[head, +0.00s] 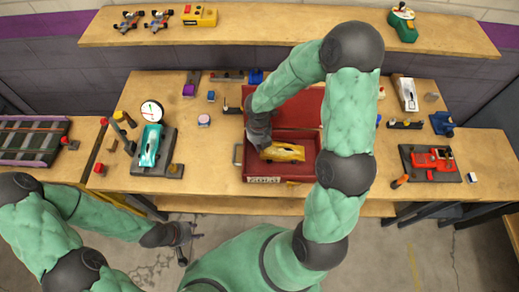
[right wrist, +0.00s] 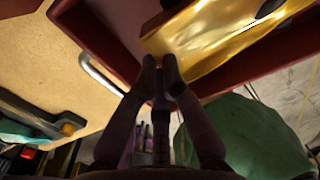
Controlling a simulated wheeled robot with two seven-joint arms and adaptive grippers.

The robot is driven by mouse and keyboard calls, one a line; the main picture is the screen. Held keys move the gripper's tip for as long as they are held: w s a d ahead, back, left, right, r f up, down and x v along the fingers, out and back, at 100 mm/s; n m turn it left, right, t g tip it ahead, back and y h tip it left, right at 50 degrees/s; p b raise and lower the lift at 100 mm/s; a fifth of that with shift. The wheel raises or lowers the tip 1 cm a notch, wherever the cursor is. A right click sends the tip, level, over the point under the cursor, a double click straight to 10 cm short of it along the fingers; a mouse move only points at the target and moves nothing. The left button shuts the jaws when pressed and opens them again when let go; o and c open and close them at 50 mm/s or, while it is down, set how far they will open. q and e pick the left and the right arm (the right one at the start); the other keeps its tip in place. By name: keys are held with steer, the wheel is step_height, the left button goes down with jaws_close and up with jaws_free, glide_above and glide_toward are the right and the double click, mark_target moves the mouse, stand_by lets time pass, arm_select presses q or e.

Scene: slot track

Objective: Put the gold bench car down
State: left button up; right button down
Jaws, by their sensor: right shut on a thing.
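The gold bench car (head: 283,153) is shiny and lies within the outline of a red open box (head: 301,168) in the middle of the bench. It also fills the top of the right wrist view (right wrist: 205,38), between the box's red walls. My right gripper (head: 264,144) reaches into the box from the left end of the car. Its fingertips (right wrist: 161,72) are close together at the car's edge, shut on it. I cannot tell whether the car touches the box floor. My left gripper (head: 183,244) hangs low in front of the bench, away from the car; its fingers are too small to read.
A teal car (head: 150,145) on a dark stand (head: 170,160) is left of the box. A red car (head: 430,158) sits on a dark plate at the right. Several small parts line the bench's back. Bare bench top (head: 215,165) lies left of the box.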

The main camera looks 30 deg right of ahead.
steer(key=shift+f+b, duration=0.3)
steer(key=shift+f, duration=0.95)
steer(key=shift+s+f, duration=0.1)
steer(key=c, duration=1.4)
jaws_free()
steer(key=r+p, duration=0.4)
steer(key=r, duration=0.8)
steer(key=shift+a+r, duration=0.15)
steer(key=shift+a, duration=0.05)
